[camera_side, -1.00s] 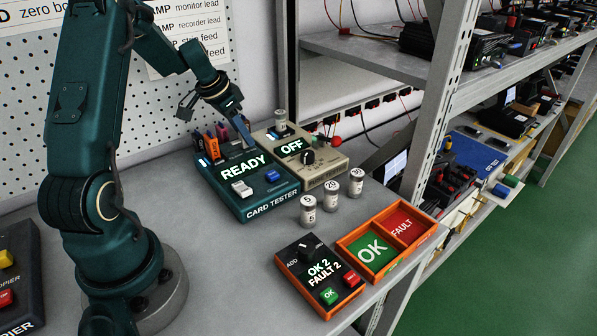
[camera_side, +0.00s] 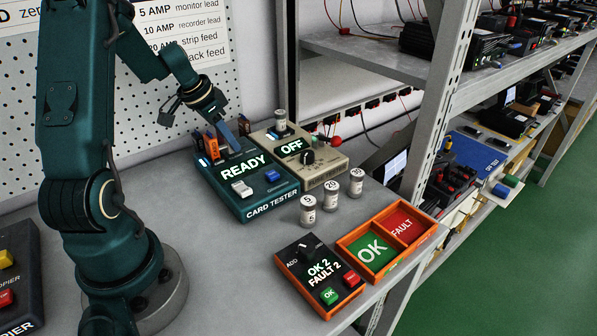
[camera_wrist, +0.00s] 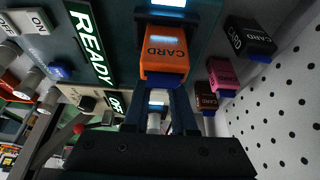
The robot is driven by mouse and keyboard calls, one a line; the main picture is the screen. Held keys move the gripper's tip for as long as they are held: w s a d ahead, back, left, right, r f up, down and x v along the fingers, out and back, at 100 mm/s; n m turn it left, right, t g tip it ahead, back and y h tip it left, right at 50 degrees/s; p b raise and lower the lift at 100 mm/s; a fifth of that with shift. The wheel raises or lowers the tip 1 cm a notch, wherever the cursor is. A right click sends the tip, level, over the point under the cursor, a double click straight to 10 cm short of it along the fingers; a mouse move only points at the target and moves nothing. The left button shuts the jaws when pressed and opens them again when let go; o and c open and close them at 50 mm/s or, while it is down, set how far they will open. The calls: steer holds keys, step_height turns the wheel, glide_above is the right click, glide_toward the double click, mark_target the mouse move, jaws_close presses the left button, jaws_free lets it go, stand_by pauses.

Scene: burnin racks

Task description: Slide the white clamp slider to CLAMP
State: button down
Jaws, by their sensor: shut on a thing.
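The dark teal card tester (camera_side: 262,203) stands on the bench, its display reading READY. My gripper (camera_side: 232,146) is over the back of the tester. In the wrist view its fingers (camera_wrist: 162,88) are shut on an orange card (camera_wrist: 164,66) marked CARD, near a lit blue window. I cannot tell whether the card sits in a slot. A white switch (camera_side: 241,188) is on the tester's front left; the wrist view shows ON and OFF on a white switch (camera_wrist: 36,21). I cannot make out a white slider marked CLAMP.
Black (camera_wrist: 250,38), pink (camera_wrist: 222,74) and brown (camera_wrist: 206,97) cards stand close beside the held card. A beige box (camera_side: 316,172) reading OFF adjoins the tester. Several white cylinders (camera_side: 331,194), an OK/FAULT tray (camera_side: 343,246) and a counter box (camera_side: 301,282) stand to the front right.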

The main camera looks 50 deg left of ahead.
mark_target(222, 147)
steer(key=shift+s, duration=0.15)
steer(key=c, duration=0.7)
jaws_free()
steer(key=shift+v, duration=2.6)
